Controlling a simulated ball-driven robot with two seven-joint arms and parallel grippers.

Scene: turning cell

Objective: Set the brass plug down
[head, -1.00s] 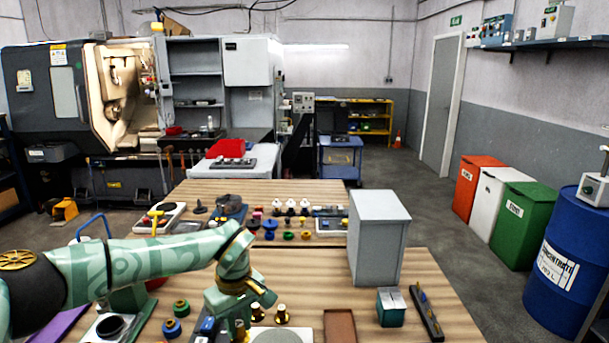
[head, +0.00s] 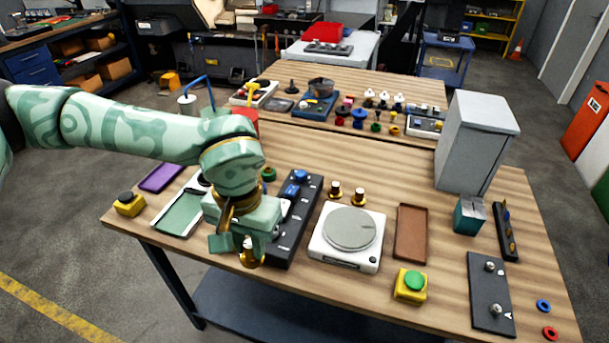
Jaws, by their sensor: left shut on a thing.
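My left gripper (head: 247,243) is shut on a brass plug (head: 250,258), which shows below the fingers. It is near the front edge of the wooden table (head: 390,285), beside the front end of a black block (head: 281,243) with a blue part on top. I cannot tell whether the plug touches anything beneath it. Two more brass plugs, one on the left (head: 335,190) and one on the right (head: 358,196), stand upright behind the white scale (head: 328,250). My right gripper is not in view.
A green-topped yellow button box (head: 411,285), a brown tray (head: 410,234) and a dark plate (head: 490,292) lie to the right. A green-and-white tray (head: 180,214) lies left of the gripper. A grey cabinet (head: 475,150) stands at the back right. Bare wood lies between the scale and button box.

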